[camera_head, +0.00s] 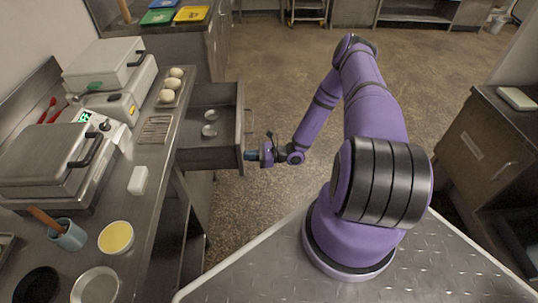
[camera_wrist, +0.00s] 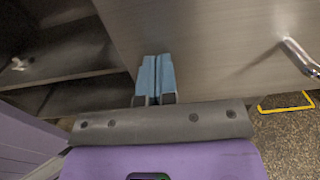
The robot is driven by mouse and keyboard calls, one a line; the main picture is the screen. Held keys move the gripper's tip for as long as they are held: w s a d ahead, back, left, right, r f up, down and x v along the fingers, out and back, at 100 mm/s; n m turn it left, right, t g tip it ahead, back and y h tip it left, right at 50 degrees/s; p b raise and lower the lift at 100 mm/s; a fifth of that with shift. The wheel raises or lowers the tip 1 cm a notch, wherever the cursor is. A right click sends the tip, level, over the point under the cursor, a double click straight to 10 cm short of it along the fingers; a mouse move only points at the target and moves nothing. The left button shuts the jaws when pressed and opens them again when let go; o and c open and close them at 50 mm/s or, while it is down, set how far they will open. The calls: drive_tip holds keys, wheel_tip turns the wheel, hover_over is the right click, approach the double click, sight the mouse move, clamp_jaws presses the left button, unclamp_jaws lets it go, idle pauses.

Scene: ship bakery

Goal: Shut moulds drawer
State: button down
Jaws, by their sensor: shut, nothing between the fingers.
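The moulds drawer (camera_head: 240,150) is pulled out from under the counter on the left in the head view. Two small shiny moulds (camera_head: 209,130) lie inside it. My gripper (camera_head: 250,156) is at the near end of the drawer's front panel, on its outer side. In the wrist view the two blue fingers (camera_wrist: 156,76) are together with nothing between them, in front of the metal panel (camera_wrist: 215,45). I cannot tell whether they touch it. A bar handle (camera_wrist: 302,58) shows at the right of the panel, apart from the fingers.
The counter (camera_head: 165,185) holds two grey presses, eggs on a tray (camera_head: 170,97), a yellow-filled bowl (camera_head: 116,238) and a blue cup (camera_head: 67,235). Open floor (camera_head: 270,100) lies beyond the drawer. Another cabinet (camera_head: 480,150) stands at the right.

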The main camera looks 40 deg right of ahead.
sight(183, 158)
drive_tip(key=x, duration=2.4)
drive_tip(key=shift+w+a+f, duration=0.1)
drive_tip(key=shift+w+a, duration=0.1)
drive_tip(key=shift+w, duration=0.05)
drive_tip(key=shift+w+a, duration=0.15)
drive_tip(key=shift+a, duration=0.15)
drive_tip(key=shift+a+r, duration=0.1)
drive_tip(key=shift+r, duration=0.1)
